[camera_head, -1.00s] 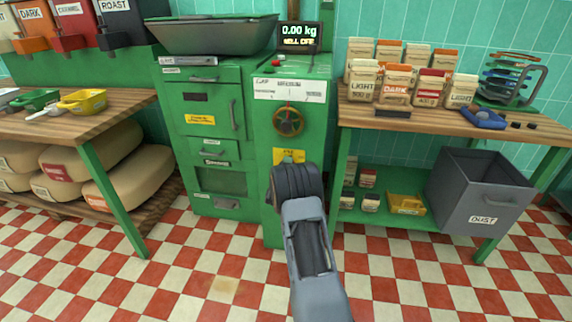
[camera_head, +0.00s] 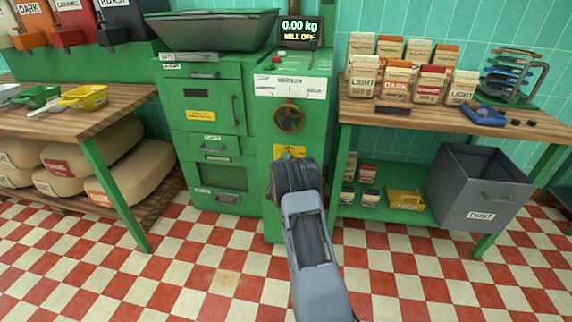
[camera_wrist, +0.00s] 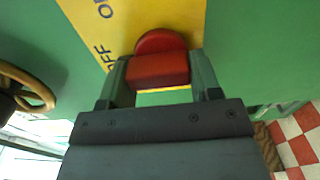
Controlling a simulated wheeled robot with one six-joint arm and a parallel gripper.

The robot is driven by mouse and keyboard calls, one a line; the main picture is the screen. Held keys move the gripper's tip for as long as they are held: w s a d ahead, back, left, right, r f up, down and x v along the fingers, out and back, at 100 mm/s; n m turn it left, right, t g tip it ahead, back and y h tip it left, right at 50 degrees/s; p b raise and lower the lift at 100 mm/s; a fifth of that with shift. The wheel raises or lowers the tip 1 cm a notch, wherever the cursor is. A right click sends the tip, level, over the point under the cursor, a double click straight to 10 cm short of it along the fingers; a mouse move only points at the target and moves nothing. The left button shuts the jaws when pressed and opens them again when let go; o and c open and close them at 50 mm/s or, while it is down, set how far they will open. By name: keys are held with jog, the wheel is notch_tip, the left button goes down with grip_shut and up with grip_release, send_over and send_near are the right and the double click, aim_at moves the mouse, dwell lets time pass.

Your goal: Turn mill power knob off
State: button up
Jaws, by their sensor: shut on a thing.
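The red mill power knob (camera_wrist: 160,66) shows in the wrist view against a yellow label plate (camera_wrist: 125,25) with OFF lettering at its left. My gripper (camera_wrist: 158,78) is shut on the knob, with one green finger on each side of it. In the head view the mill (camera_head: 262,140) is a green cabinet, and its display (camera_head: 299,31) reads 0.00 kg and MILL OFF. The yellow plate (camera_head: 289,152) shows just above my wrist. My arm hides the knob and fingertips in this view.
A brown handwheel (camera_head: 289,117) sits on the mill front above the plate; its rim (camera_wrist: 35,90) is at the left in the wrist view. A bench (camera_head: 440,122) with bags stands right, and a grey dust bin (camera_head: 478,190) is below it.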

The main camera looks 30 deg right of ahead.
jog(key=o, duration=0.9)
jog(key=shift+s, duration=0.1)
jog(key=p+v, duration=0.3)
jog(key=v, duration=1)
jog(key=shift+s+a, duration=0.25)
jog(key=shift+a, duration=0.05)
